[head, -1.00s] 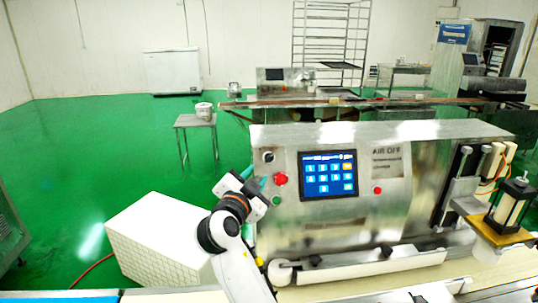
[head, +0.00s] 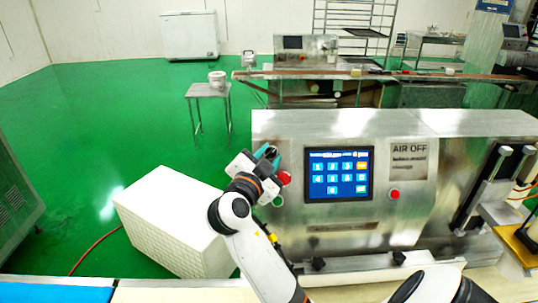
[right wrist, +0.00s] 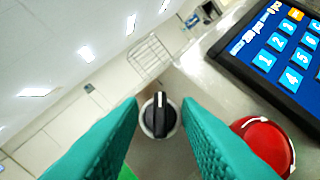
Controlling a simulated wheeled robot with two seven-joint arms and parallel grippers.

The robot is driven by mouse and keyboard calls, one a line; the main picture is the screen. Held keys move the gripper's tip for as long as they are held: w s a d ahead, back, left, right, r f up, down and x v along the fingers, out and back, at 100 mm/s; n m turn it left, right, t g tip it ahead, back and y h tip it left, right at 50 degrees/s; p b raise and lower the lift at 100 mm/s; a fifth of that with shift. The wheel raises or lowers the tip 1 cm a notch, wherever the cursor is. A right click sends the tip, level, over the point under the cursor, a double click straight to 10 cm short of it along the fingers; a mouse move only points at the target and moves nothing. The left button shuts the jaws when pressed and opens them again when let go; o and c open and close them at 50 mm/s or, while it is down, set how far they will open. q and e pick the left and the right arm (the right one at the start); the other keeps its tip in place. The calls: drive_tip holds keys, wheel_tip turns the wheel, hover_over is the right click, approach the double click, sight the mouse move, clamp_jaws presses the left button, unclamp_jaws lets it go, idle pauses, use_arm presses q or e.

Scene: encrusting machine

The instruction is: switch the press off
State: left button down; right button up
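The press is the steel machine (head: 440,195) with a blue touch screen (head: 338,175). A black rotary knob (right wrist: 160,116) on its front shows in the right wrist view, with its white mark pointing up in that picture. My right gripper (right wrist: 160,102) is open, with one teal finger on each side of the knob and its tips near the knob's edges. I cannot tell whether they touch it. In the head view the right gripper (head: 268,154) hides the knob at the panel's upper left corner. My left gripper is not in view.
A red mushroom button (right wrist: 265,145) sits close beside the right finger. It also shows in the head view (head: 285,177), with a green button (head: 278,201) below it. A smaller red button (head: 394,194) is right of the screen. A white crate (head: 170,225) stands left of the press.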

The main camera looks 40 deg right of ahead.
clamp_jaws()
